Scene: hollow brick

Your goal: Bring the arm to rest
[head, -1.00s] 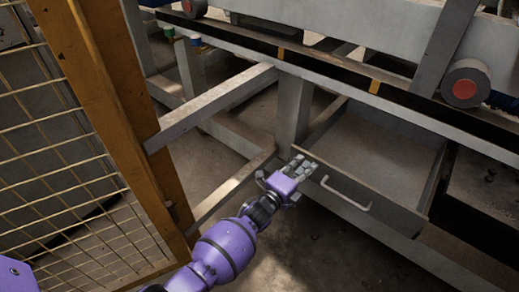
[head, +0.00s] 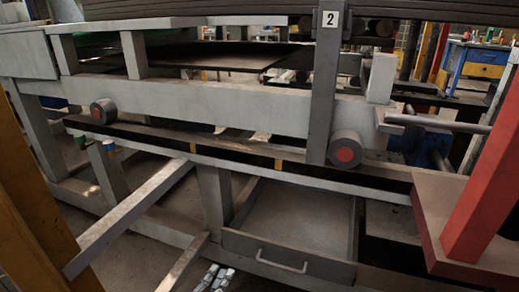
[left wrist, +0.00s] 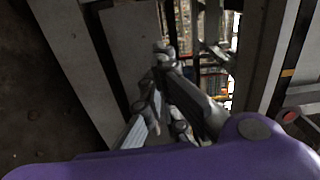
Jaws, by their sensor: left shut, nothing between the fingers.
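My left gripper (head: 214,277) shows at the bottom edge of the head view, with only its grey fingers visible. It is just left of the open drawer (head: 290,255) and below the grey frame leg. In the left wrist view its fingers (left wrist: 160,60) come together at the tips, with nothing held between them. The purple wrist housing fills the bottom of that view. The rest of the left arm is out of the head view. My right gripper is in neither view.
The drawer stands pulled out under the grey machine frame, its handle (head: 282,262) facing me. A slanted grey bar (head: 130,215) and an orange post (head: 40,230) stand at left. A red structure (head: 485,190) stands at right. A roller with a red end (head: 345,150) sits above the drawer.

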